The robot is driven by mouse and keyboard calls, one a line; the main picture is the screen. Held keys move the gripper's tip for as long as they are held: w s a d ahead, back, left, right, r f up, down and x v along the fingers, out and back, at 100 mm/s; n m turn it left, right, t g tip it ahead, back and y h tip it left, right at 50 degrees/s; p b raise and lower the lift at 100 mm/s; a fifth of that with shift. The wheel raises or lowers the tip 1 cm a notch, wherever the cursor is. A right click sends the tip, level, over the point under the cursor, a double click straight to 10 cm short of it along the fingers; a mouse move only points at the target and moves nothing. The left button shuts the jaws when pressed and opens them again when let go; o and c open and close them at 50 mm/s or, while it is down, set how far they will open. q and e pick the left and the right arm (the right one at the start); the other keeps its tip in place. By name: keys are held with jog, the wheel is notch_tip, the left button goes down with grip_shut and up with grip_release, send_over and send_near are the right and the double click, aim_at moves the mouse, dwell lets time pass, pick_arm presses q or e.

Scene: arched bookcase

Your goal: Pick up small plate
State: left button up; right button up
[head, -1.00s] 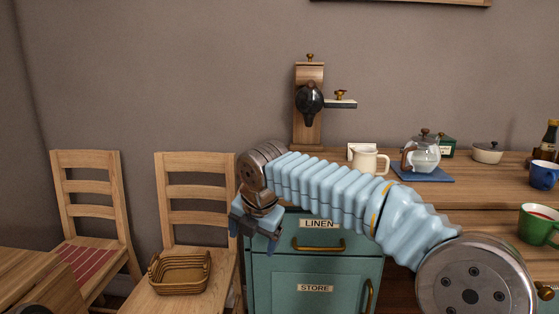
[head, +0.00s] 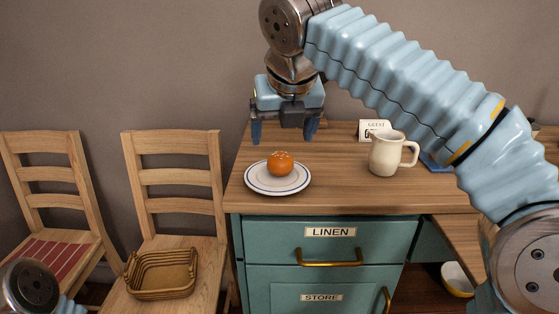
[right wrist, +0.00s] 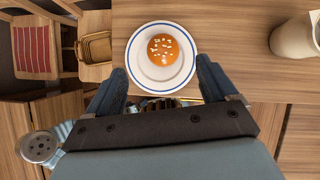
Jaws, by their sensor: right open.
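A small white plate with a blue rim line (head: 262,183) lies on the wooden cabinet top near its left end. A round orange-brown bun with white bits (head: 280,163) sits on it. My right gripper (head: 284,135) is open and empty, above the plate. In the right wrist view the plate (right wrist: 136,62) lies just beyond the spread fingertips of the right gripper (right wrist: 161,80), with the bun (right wrist: 163,49) on it. My left gripper is not in view; only part of my left arm shows at the lower left.
A cream jug (head: 387,155) stands right of the plate, with a guest card (head: 374,129) behind it. The teal cabinet has a linen drawer (head: 325,240). A chair (head: 175,190) on the left holds a wicker basket (head: 162,275). The top between plate and jug is clear.

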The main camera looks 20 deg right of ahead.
aim_at(281, 155)
jog(key=shift+x, duration=1.2)
jog(key=x, duration=0.2)
jog(key=b+x, duration=0.1)
jog(key=x, duration=0.1)
jog(key=shift+s+d+f, duration=0.15)
jog(key=shift+s+f, duration=0.05)
jog(key=shift+f, duration=0.2)
jog(key=shift+w+f, duration=0.3)
jog(key=shift+f, duration=0.1)
jog(key=c, duration=1.1)
jog(key=shift+r, duration=0.1)
jog(key=shift+c, duration=0.2)
